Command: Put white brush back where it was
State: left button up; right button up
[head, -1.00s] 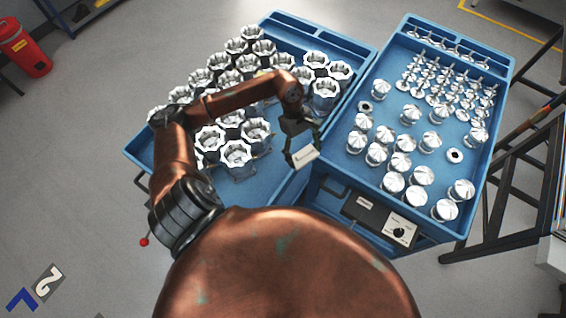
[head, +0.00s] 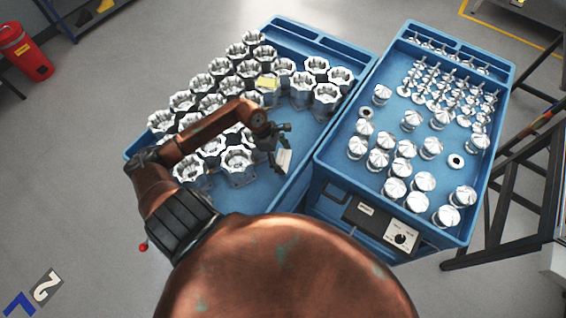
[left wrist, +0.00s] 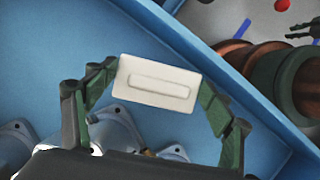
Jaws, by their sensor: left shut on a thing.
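My left gripper (head: 281,153) is shut on the white brush (head: 285,160), over the front right part of the left blue cart's tray. In the left wrist view the brush (left wrist: 157,83) is a cream-white block with a long raised bar, gripped at its two ends between green fingers. Its underside is hidden. Whether it touches the tray floor cannot be told.
Silver housings (head: 238,162) stand in rows in the left cart (head: 130,158), left of and behind the gripper. A yellow item (head: 267,84) lies among them. Bare tray floor lies right of the gripper. The right cart (head: 483,190) holds several conical and stemmed metal parts.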

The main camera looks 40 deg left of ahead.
aim_at(283, 163)
pick_arm(q)
jog(key=shift+f, duration=1.9)
jog(key=shift+f, duration=0.15)
jog(key=o, duration=1.1)
jog(key=v, duration=1.2)
